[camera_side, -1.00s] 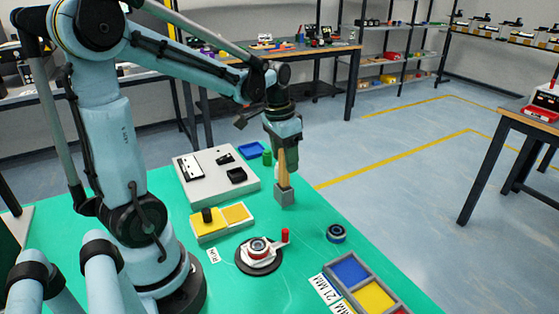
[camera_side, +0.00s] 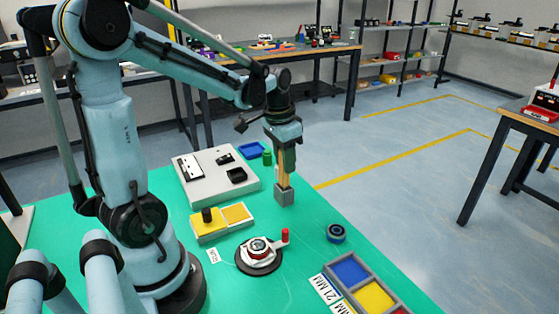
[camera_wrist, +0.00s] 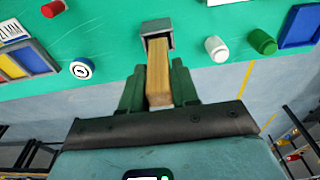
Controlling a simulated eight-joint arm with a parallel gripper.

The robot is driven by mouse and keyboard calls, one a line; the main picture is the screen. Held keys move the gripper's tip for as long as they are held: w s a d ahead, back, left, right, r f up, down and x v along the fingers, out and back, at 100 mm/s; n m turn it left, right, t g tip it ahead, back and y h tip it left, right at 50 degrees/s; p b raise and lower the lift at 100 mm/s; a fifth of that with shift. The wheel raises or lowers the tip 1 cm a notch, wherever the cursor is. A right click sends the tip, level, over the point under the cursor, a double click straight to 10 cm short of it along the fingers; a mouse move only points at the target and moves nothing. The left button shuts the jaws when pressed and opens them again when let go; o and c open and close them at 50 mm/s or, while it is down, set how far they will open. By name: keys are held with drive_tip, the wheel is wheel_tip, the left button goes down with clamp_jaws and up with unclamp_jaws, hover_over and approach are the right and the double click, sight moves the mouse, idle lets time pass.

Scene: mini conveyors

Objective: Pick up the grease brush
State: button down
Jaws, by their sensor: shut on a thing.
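The grease brush shows as a flat wooden handle (camera_side: 284,180) standing upright, with its lower end in a small grey square holder (camera_side: 284,197) on the green bench. Its bristles are hidden. My gripper (camera_side: 284,164) points down from above and is shut on the upper part of the handle. In the wrist view the handle (camera_wrist: 158,76) lies between the two green fingers of my gripper (camera_wrist: 158,92), and its far end still sits inside the open grey holder (camera_wrist: 158,30).
A pale slab (camera_side: 215,180), a green cylinder (camera_side: 267,157) and a blue tray (camera_side: 251,149) are behind left. Yellow pads (camera_side: 208,229), a round fixture with a red knob (camera_side: 259,251), a blue ring (camera_side: 336,233) and a sorting tray (camera_side: 352,272) are in front. The bench edge runs close right.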

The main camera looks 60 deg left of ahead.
drive_tip(key=shift+r, duration=0.1)
drive_tip(key=shift+r, duration=0.85)
wheel_tip(320, 180, up, 2)
drive_tip(key=shift+r, duration=0.1)
drive_tip(key=s+d+r, duration=0.2)
drive_tip(key=d+r, duration=0.5)
drive_tip(key=d, duration=0.4)
drive_tip(key=shift+d, duration=0.25)
drive_tip(key=shift+w+f, duration=0.1)
drive_tip(key=shift+w+d+f, duration=0.4)
drive_tip(key=shift+w+f, duration=0.1)
drive_tip(key=shift+f, duration=0.15)
drive_tip(key=shift+w+d+f, duration=0.35)
drive_tip(key=shift+w+f, duration=0.1)
drive_tip(key=shift+f, duration=0.15)
